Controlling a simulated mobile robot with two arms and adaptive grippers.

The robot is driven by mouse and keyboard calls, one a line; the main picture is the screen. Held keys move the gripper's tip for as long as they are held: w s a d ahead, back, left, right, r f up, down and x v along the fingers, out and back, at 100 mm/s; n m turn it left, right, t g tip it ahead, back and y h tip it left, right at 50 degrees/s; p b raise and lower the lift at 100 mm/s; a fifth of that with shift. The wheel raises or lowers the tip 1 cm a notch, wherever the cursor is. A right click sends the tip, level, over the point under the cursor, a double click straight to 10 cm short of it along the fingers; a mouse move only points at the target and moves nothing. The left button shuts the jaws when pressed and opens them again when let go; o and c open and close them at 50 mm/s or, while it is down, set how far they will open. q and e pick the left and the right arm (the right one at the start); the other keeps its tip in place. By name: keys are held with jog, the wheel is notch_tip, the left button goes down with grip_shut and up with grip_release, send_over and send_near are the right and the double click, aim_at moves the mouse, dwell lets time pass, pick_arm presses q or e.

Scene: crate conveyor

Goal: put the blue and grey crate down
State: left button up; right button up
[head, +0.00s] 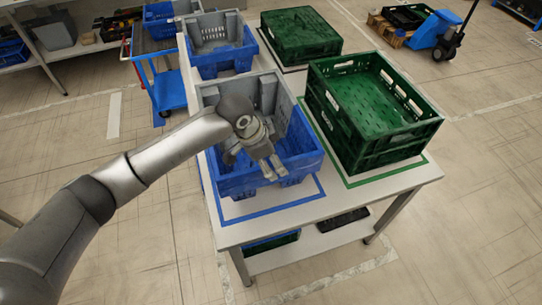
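The nearest blue and grey crate (236,184) is at the near left of the table, with a blue lower body and grey upper walls. It stands upright over a blue outlined area (280,206); I cannot tell whether its base touches the tabletop. My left gripper (273,174) is over this crate's opening, fingers pointing down toward its near wall. The fingers are close together, and I see nothing clearly held between them. Part of the crate is hidden behind the gripper and arm. My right gripper is not in view.
Another blue and grey crate (222,63) and a green crate (300,35) are behind. A blue cart (168,92) is at the back left. The table's near edge is clear.

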pick_arm(q)
jog(key=shift+w+r, duration=0.1)
jog(key=shift+r, duration=0.2)
jog(key=b+v, duration=0.2)
jog(key=v, duration=1)
